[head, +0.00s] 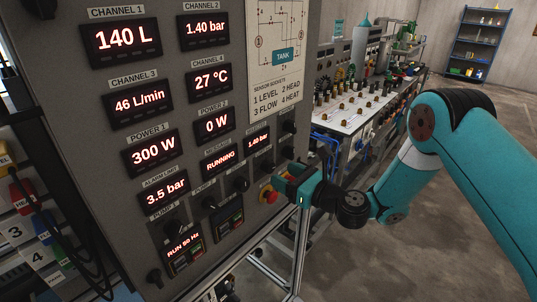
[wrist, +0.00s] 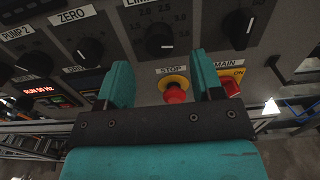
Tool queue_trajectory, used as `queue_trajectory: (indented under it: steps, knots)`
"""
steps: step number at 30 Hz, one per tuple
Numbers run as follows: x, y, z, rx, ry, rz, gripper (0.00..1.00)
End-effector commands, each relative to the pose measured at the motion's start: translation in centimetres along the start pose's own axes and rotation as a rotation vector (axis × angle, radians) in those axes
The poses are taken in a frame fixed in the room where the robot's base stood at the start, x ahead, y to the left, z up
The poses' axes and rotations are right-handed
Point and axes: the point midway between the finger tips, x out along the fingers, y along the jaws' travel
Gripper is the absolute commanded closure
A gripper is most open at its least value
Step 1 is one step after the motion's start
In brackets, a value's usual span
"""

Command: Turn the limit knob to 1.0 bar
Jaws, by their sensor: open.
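The limit knob (wrist: 160,42) is a round black knob on the grey panel, at the top middle of the wrist view. Its label is cut off at the top edge, and scale numbers surround it. A short white mark shows on its lower part; I cannot tell the exact setting. My gripper (wrist: 165,88) is open and empty, its teal fingers spread below the knob and apart from it. In the head view my gripper (head: 289,185) is near the panel's lower right. I cannot single out the limit knob there.
The red stop button (wrist: 175,92) on its yellow ring appears between my fingers. A red main switch (wrist: 231,84) is beside the right finger. The zero knob (wrist: 88,53) is left of the limit knob, and another black knob (wrist: 241,30) is right. Lit displays (head: 120,39) cover the panel.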

Motion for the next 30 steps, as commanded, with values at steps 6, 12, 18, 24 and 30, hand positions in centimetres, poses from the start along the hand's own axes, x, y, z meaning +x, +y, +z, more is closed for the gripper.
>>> queue_trajectory:
  steps: [6, 12, 18, 24, 30]
  knots:
    - [2.9, 0.2, 0.2, -0.003, -0.002, 0.003, 0.39]
    - [4.0, 0.0, -0.1, 0.0, 0.001, 0.0, 0.39]
    - [4.7, 0.1, 0.0, -0.002, 0.001, 0.001, 0.39]
    - [4.7, 0.0, 0.0, 0.0, 0.001, 0.0, 0.39]
    - [4.7, 0.0, 0.0, 0.0, 0.001, 0.001, 0.85]
